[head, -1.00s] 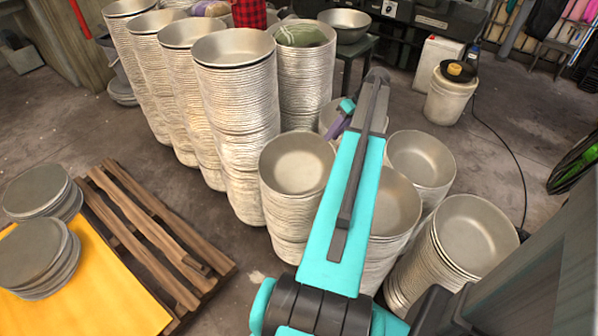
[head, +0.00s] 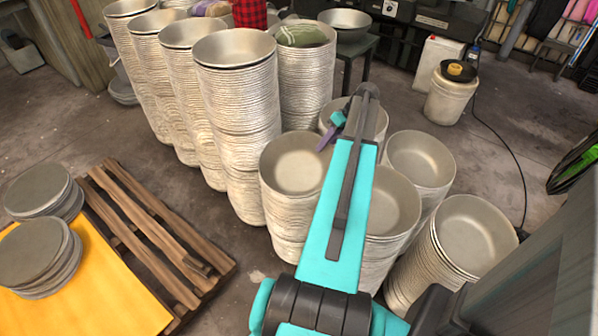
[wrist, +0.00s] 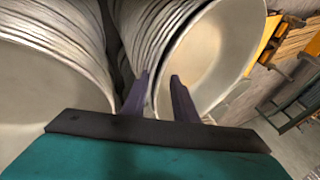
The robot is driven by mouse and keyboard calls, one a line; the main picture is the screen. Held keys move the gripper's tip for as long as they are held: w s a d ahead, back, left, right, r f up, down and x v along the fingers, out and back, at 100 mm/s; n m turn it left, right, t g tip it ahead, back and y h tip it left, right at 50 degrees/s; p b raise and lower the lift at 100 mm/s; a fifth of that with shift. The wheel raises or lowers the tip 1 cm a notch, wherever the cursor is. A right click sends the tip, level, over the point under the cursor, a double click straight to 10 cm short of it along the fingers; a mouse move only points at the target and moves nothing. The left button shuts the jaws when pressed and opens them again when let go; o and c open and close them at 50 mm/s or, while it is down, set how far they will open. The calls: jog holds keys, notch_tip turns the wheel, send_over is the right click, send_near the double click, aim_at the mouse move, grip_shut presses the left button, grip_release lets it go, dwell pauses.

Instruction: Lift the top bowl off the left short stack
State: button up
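The left short stack's top bowl (head: 297,163) is a grey metal bowl, level, on a stack of similar bowls left of my arm. In the wrist view, I take the bowl at right (wrist: 208,50) to be this one. My gripper (head: 325,142) is at the bowl's right rim in the head view, mostly hidden behind my arm. In the wrist view, my gripper (wrist: 158,90) has its two purple fingers apart, one by the outer side and one over the inside of the bowl. I cannot tell whether they touch it.
Another short stack (head: 396,205) stands right of my arm, with more stacks (head: 470,235) beyond. Tall bowl stacks (head: 238,100) rise behind left. A wooden pallet (head: 150,235) with a yellow sheet (head: 90,300) and discs lies on the left. Bare floor lies between.

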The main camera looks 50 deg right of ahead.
jog(key=shift+x, duration=1.9)
grip_shut()
